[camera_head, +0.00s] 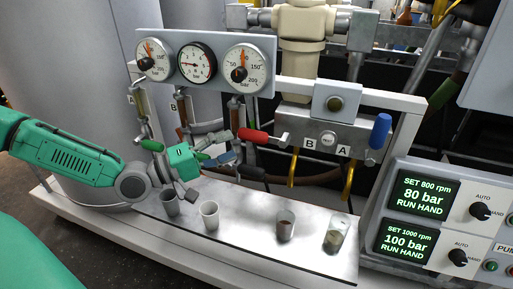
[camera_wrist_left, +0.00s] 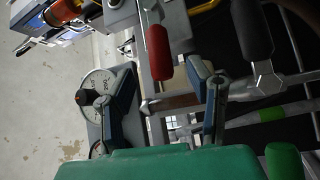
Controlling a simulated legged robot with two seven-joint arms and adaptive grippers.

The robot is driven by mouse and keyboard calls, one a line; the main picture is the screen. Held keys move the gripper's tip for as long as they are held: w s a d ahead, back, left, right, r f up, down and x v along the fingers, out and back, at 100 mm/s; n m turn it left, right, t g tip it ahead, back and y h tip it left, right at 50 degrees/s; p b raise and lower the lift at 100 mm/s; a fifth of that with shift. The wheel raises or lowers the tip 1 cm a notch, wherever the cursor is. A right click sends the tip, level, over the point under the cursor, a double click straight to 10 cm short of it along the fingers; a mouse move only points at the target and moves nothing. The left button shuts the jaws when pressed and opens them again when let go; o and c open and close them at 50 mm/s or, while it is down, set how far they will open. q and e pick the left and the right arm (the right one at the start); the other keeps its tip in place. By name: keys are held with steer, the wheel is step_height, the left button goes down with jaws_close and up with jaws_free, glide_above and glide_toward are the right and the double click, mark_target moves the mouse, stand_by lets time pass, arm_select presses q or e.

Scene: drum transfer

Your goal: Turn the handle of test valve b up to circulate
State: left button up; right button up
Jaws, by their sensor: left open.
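The blue handle (camera_head: 380,130) beside the letter A stands upright. My left gripper (camera_head: 226,153) is open and empty, left of and slightly below the red handle. In the left wrist view my gripper (camera_wrist_left: 153,82) has its fingers apart, with the red handle beyond the gap between them. My right gripper is not in view.
A black handle (camera_head: 250,171) hangs just below the red one, close to my gripper. Three gauges (camera_head: 197,62) are on a panel above. Several cups (camera_head: 209,214) stand on the metal shelf (camera_head: 255,232) below. A control box (camera_head: 450,222) is at right.

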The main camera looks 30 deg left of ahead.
mark_target(246, 139)
arm_select(q)
steer(key=b+x, duration=0.3)
steer(key=x, duration=0.3)
steer(key=shift+w+f, duration=0.15)
steer(key=shift+w, duration=0.05)
steer(key=shift+w+d+r, duration=0.2)
steer(key=shift+w+d, duration=0.2)
steer(key=shift+w, duration=0.05)
